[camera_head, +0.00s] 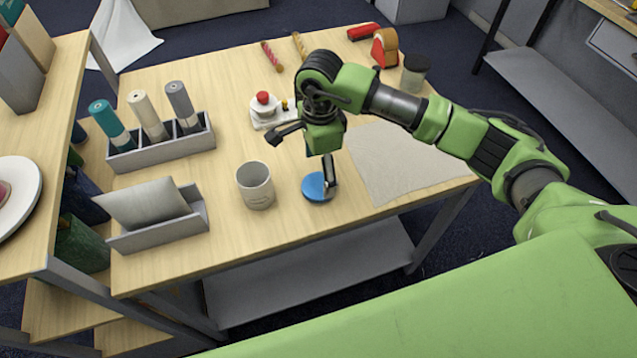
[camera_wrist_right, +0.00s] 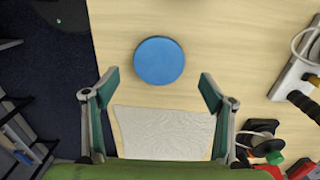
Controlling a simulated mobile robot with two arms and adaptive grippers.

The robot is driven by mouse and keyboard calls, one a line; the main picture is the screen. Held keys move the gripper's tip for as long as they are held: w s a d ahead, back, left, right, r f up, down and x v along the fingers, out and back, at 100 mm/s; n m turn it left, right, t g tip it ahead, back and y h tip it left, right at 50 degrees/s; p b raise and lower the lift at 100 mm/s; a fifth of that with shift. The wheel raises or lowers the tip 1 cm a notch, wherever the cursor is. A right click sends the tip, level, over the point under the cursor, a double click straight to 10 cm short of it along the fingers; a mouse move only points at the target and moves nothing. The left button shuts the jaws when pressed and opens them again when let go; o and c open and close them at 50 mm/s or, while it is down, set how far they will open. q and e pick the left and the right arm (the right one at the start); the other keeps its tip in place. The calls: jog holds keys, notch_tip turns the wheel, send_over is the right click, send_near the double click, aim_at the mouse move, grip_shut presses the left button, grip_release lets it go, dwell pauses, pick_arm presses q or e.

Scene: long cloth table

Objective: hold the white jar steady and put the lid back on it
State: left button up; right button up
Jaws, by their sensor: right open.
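The white jar (camera_head: 255,190) stands upright and without a lid near the front edge of the table. A flat blue round lid (camera_head: 314,188) lies on the table to the right of the jar, apart from it. The lid also shows in the right wrist view (camera_wrist_right: 159,62), ahead of the fingertips. My right gripper (camera_head: 304,162) is open and empty above the table by the lid, and one finger covers part of the lid. Its spread fingers also show in the right wrist view (camera_wrist_right: 158,98). My left gripper is not in view.
A pale cloth (camera_head: 405,165) lies right of the lid. A grey rack with rolls (camera_head: 163,148) and a grey tray with a cushion-like thing (camera_head: 148,203) stand at left. A white device with a red button (camera_head: 264,108) stands behind. A dark-lidded container (camera_head: 414,76) stands at back right.

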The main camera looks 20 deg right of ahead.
aim_at(320, 185)
notch_tip(320, 185, down, 4)
jog(key=shift+s+d+r+p, duration=0.1)
jog(key=shift+s+r+p, duration=0.1)
jog(key=shift+p, duration=0.6)
jog(key=shift+w+f, duration=0.1)
jog(key=shift+f, duration=0.3)
jog(key=c, duration=0.8)
